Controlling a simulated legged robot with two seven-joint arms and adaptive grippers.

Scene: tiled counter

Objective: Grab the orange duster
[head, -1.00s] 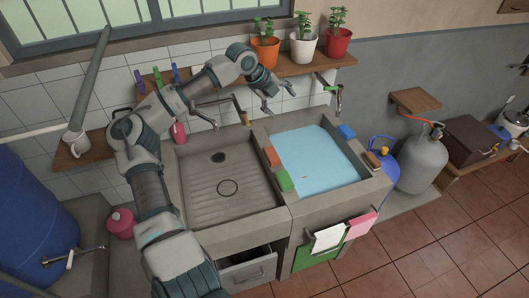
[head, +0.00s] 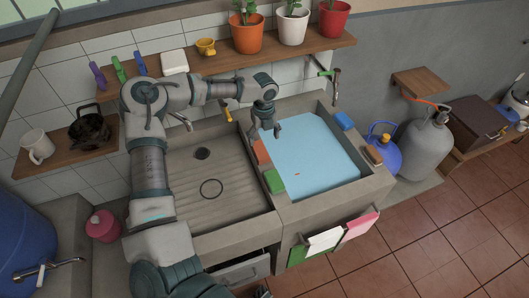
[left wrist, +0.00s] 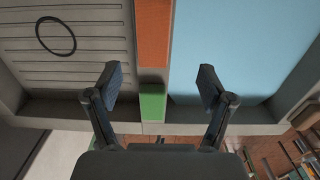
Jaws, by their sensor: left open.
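The orange duster (head: 262,151) is a small orange block on the divider between the two sink basins. It shows larger in the left wrist view (left wrist: 153,35), at the top centre. A green block (head: 274,181) lies in line with it, nearer the front; in the left wrist view it is (left wrist: 152,103) between my fingers. My left gripper (head: 265,132) is open and empty, pointing down above the divider near the orange duster. In the left wrist view its fingers (left wrist: 161,82) are spread to either side of the divider. My right gripper is not clearly seen.
A blue block (head: 344,120) sits on the right basin's back corner. A shelf with potted plants (head: 246,32) and a tap (head: 334,82) stand behind.

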